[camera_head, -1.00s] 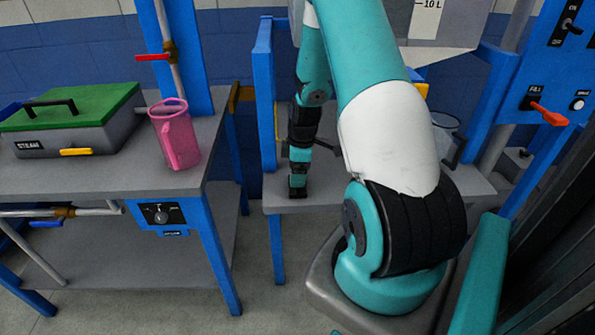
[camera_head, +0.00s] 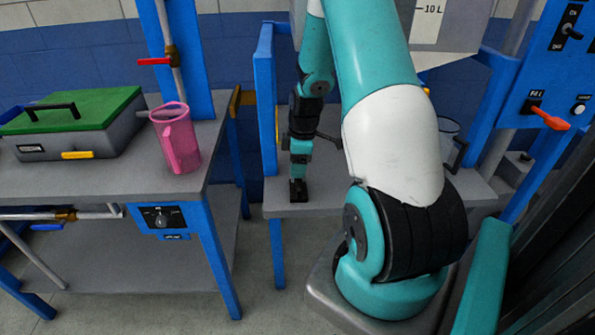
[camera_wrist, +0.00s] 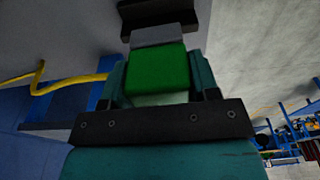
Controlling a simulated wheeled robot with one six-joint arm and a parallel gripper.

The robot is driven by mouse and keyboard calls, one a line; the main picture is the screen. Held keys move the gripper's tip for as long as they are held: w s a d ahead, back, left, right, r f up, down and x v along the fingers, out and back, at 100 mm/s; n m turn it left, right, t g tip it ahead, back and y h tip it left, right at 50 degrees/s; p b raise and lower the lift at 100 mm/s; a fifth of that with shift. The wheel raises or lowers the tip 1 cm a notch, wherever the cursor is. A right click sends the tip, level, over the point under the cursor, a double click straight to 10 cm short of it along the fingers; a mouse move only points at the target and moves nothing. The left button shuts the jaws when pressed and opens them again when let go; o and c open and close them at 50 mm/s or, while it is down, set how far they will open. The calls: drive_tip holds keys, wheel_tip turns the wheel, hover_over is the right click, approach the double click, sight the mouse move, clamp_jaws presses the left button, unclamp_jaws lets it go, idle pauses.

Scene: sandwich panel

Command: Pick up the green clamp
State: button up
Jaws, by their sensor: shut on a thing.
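The green clamp (camera_wrist: 158,72) shows in the wrist view as a green block with grey and black parts beyond it. It sits between the two teal fingers of my gripper (camera_wrist: 160,88), which is shut on it. In the head view my gripper (camera_head: 298,190) points down at the front left part of the grey middle bench (camera_head: 335,203). The clamp cannot be made out there. I cannot tell whether it touches the bench top.
A blue post (camera_head: 266,110) stands just left of my gripper. A clear jug (camera_head: 447,140) stands on the bench to the right, behind my arm. On the left bench are a pink jug (camera_head: 176,143) and a green-lidded box (camera_head: 75,125).

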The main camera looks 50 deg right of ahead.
wheel_tip(320, 180, up, 17)
drive_tip(key=shift+f, duration=0.2)
idle(0.4)
